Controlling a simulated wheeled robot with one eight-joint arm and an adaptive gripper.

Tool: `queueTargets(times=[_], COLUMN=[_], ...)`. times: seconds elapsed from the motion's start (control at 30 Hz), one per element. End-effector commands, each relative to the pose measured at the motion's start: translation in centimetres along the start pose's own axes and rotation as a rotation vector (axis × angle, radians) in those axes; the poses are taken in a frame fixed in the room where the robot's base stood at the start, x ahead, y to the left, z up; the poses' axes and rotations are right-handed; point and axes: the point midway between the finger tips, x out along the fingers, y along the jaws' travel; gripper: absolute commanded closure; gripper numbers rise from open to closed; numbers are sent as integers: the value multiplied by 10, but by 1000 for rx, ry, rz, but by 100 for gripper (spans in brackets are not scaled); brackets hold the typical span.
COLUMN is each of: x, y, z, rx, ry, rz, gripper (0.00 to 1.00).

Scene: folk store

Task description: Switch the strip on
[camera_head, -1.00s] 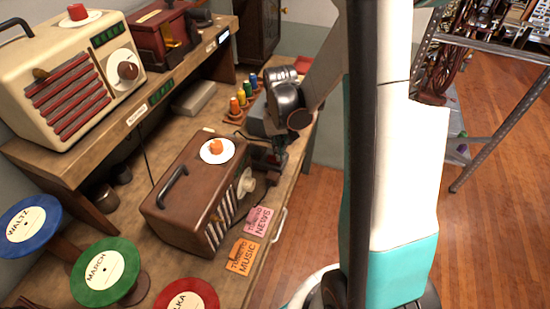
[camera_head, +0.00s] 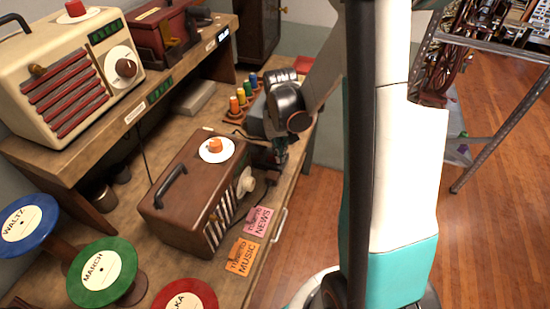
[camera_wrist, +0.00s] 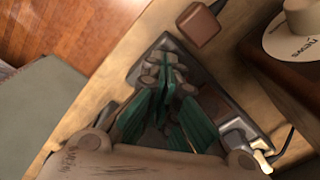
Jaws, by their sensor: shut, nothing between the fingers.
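A dark grey power strip (camera_wrist: 225,113) lies on the wooden bench under my gripper in the wrist view. A pale plug with a dark cable sits at its lower right end. My gripper (camera_wrist: 168,68) is shut and empty, its green-lined fingers pointing at the far end of the strip. The fingers hide the middle of the strip, and I cannot tell whether the tips touch it. In the head view my gripper (camera_head: 281,158) is beside the brown radio, near the bench's front edge. The strip's switch cannot be made out.
A brown radio (camera_head: 190,200) with an orange knob stands close left of my gripper. A brown block (camera_wrist: 198,24) lies near the strip. Colored spools (camera_head: 243,95) stand behind. Pink and orange cards (camera_head: 242,255) lie at the bench front. Open floor is right of the bench.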

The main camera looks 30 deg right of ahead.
Motion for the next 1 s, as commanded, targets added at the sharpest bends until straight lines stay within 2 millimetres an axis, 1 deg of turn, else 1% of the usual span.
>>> queueTargets(times=[0.5,0.6,0.77,1.0], x=[8,6,0,-18], y=[0,0,0,0], z=[0,0,0,0], rx=[0,0,0,0], ry=[0,0,0,0], rz=[0,0,0,0], gripper=[100,100,100,100])
